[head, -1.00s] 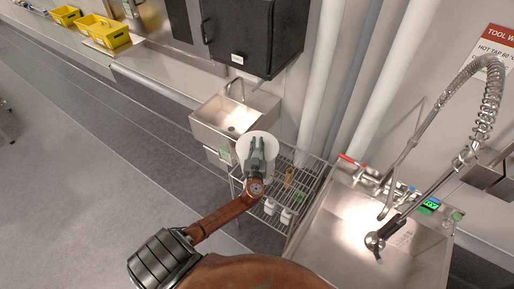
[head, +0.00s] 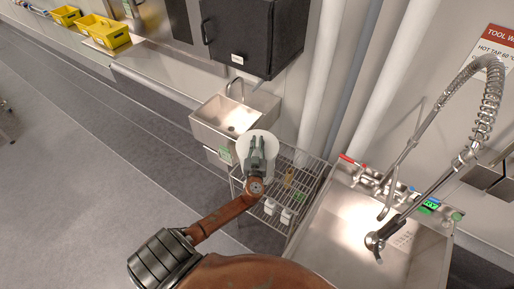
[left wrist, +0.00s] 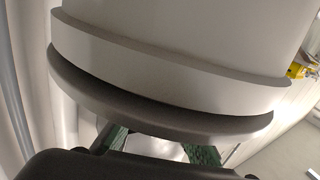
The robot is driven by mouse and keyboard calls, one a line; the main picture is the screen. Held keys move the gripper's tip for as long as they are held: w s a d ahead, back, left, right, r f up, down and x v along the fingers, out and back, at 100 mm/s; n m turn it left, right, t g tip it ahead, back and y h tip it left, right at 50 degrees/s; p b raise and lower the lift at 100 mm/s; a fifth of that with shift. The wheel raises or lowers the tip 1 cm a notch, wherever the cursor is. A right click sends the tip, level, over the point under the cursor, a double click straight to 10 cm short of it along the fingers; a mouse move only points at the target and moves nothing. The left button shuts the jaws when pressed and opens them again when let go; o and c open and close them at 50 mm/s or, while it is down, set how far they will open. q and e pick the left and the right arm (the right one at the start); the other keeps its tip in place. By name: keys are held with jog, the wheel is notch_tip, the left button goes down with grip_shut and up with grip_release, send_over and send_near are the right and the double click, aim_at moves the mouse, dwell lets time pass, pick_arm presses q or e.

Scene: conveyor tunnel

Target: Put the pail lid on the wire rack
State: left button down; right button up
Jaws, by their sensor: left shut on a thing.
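The pail lid (head: 253,138) is a round white disc in the head view, over the left part of the wire rack. My left gripper (head: 256,146) is shut on it. In the left wrist view the lid (left wrist: 160,85) fills the upper picture, and the fingers (left wrist: 160,146) show below its rim. The wire rack (head: 313,172) is a metal wire shelf unit between the two sinks; the arm and lid hide part of it. I cannot tell whether the lid touches the rack. My right gripper is not in view.
White containers (head: 286,215) and other small items stand on the rack. A small sink (head: 229,120) lies behind it to the left, a large sink (head: 345,240) with a spray tap (head: 470,150) to the right. A black cabinet (head: 255,35) hangs above. Floor at left is clear.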

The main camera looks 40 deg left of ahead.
pick_arm(q)
jog(key=shift+r, duration=1.05)
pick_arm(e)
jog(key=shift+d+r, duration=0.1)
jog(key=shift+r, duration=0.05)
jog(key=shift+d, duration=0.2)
